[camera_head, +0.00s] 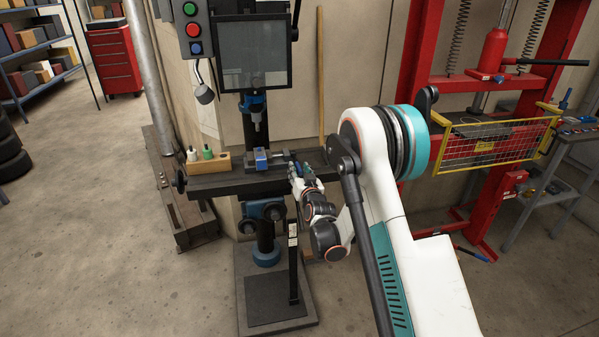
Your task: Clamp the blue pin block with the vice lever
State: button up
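A small vice (276,155) sits on the dark drill press table (235,184). The blue pin block (261,159) is at the left end of the vice, and at this size I cannot tell whether the jaws touch it. The vice lever is at the right end of the vice, small and partly covered by my gripper (297,165). My gripper is just right of the vice, close to the lever. Its fingers are too small and overlapped to tell whether they are open or shut, or whether they touch the lever.
A wooden block (209,165) with a green and a white bottle stands left of the vice on the table. The drill chuck (256,118) hangs above the blue block. A red press frame (497,204) with a yellow guard stands to the right.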

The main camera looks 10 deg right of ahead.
jog(key=s, duration=0.7)
jog(key=shift+s+r, duration=0.25)
jog(key=shift+r, duration=0.05)
jog(key=shift+d, duration=0.1)
